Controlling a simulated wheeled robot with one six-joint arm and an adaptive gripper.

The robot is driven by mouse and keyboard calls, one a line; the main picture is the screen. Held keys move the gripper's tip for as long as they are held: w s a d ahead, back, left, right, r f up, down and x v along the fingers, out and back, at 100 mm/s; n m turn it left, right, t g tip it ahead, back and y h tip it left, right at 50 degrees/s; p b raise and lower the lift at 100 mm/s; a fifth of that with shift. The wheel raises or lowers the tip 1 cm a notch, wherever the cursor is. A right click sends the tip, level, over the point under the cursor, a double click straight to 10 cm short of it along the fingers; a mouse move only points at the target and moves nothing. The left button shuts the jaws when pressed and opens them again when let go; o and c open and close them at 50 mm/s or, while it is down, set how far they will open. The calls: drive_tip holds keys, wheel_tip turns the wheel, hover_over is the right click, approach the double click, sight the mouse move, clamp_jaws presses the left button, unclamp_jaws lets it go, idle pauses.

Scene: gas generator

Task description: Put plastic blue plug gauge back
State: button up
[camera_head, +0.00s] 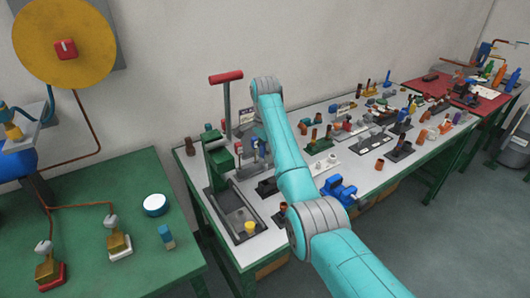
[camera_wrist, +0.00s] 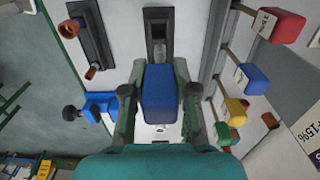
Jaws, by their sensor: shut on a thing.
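My gripper (camera_wrist: 160,94) is shut on a blue block-shaped plug gauge (camera_wrist: 160,88) in the wrist view, with one finger on each side of it. The gauge is over the white bench top, in line with a dark grey slotted piece (camera_wrist: 158,22) beyond it. I cannot tell whether the gauge touches anything below, as its far end is hidden. In the head view my arm reaches over the white workbench (camera_head: 194,166); the gripper and gauge cannot be made out clearly there.
Right of the gripper, rods carry red (camera_wrist: 281,26), blue (camera_wrist: 251,76) and yellow (camera_wrist: 235,110) knobs close by. To its left are a black plate (camera_wrist: 88,36) with a brown ring and a blue clamp-like device (camera_wrist: 98,104). A green table (camera_head: 110,190) stands left.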

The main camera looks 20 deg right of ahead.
sight(265, 165)
drive_tip(key=shift+f, duration=0.1)
idle(0.3)
drive_tip(key=shift+s+f, duration=0.1)
drive_tip(key=shift+f, duration=2.05)
drive_tip(key=shift+f, duration=2.7)
drive_tip(key=o, duration=1)
drive_tip(key=shift+o, duration=0.2)
wheel_tip(265, 165, up, 12)
drive_tip(key=shift+f, duration=0.1)
drive_tip(key=shift+s, duration=0.1)
